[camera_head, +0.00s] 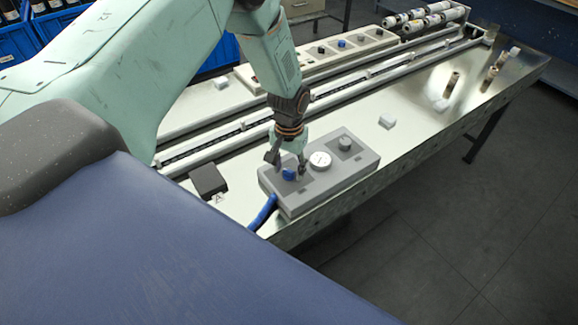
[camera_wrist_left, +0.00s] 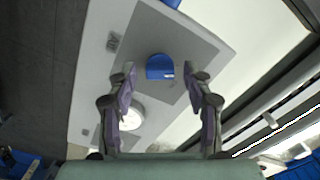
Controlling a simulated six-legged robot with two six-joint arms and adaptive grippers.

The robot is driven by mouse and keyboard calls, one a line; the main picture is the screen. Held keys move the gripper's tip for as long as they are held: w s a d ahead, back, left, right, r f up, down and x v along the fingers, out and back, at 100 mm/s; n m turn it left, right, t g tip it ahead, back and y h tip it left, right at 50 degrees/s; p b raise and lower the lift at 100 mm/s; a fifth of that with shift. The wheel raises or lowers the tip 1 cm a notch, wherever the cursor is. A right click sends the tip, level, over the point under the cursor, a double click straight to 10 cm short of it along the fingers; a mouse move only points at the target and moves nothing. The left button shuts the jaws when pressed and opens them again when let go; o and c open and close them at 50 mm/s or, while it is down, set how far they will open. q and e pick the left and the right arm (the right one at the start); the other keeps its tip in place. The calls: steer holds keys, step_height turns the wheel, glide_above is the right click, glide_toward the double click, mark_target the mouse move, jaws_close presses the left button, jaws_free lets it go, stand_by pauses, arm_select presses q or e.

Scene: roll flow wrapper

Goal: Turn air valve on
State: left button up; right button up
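The air valve is a blue knob (camera_head: 289,174) on a grey control box (camera_head: 325,189) near the front of the metal table. The box also carries a round white gauge (camera_head: 320,160) and a grey knob (camera_head: 345,143). My left gripper (camera_head: 286,168) points down over the blue knob with its fingers apart. In the left wrist view, the blue knob (camera_wrist_left: 160,66) lies between the open fingertips of the left gripper (camera_wrist_left: 160,78), with a gap on each side. I cannot tell how far the fingertips reach down beside it. My right gripper is not in view.
A blue hose (camera_head: 263,213) leaves the box at its front left. A black block (camera_head: 208,180) lies left of the box. Long rails (camera_head: 340,93) run behind it, with a panel of knobs (camera_head: 325,55) beyond.

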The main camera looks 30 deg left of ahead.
arm_select(q)
steer(key=shift+s, duration=0.1)
steer(key=c, duration=0.3)
jaws_close()
steer(key=shift+m, duration=0.4)
steer(key=m+b, duration=0.2)
steer(key=m, duration=0.3)
steer(key=shift+m, duration=0.3)
steer(key=m+b, duration=0.1)
steer(key=m, duration=0.4)
steer(key=shift+m, duration=0.4)
steer(key=shift+o, duration=2.1)
jaws_free()
